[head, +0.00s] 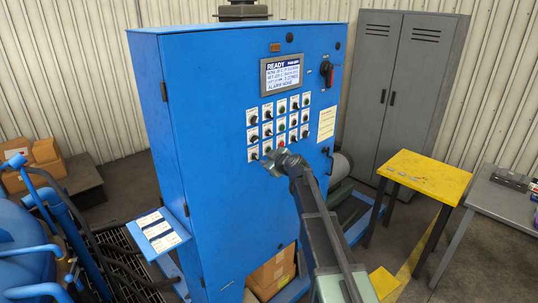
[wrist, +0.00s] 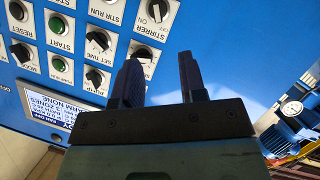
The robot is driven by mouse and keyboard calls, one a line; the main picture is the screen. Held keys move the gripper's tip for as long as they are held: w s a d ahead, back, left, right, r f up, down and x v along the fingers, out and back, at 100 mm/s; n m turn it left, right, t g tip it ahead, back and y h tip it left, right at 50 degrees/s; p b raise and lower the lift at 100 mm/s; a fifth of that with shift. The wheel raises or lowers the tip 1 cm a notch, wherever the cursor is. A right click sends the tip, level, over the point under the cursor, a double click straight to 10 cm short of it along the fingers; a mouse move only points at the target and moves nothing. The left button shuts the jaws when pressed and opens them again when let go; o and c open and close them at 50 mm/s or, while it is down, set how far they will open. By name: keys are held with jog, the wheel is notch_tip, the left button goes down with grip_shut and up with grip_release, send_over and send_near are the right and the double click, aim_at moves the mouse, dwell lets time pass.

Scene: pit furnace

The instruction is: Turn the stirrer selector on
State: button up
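The stirrer selector (wrist: 157,10) is a black knob on a white plate with OFF and ON marks, near the top of the wrist view, which shows the panel upside down. In the head view it appears to be the bottom-left knob (head: 253,155) of the switch grid. I cannot tell clearly which mark its pointer faces. My gripper (wrist: 160,68) is open and empty, with a clear gap between its two dark fingers. It is in front of the panel and apart from the stirrer selector. In the head view, my gripper (head: 270,160) is beside the lower-left switches.
Several other knobs and green buttons (wrist: 58,25) crowd the blue cabinet (head: 215,120). A lit display (head: 282,73) reads READY. A small shelf with cards (head: 160,230) juts from the cabinet's left. A yellow table (head: 425,175) and grey locker (head: 400,90) stand to the right.

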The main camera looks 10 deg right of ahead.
aim_at(256, 156)
jog(key=b+x, duration=0.3)
jog(key=x, duration=0.8)
jog(key=shift+d+f, duration=0.1)
jog(key=shift+d, duration=0.1)
grip_shut()
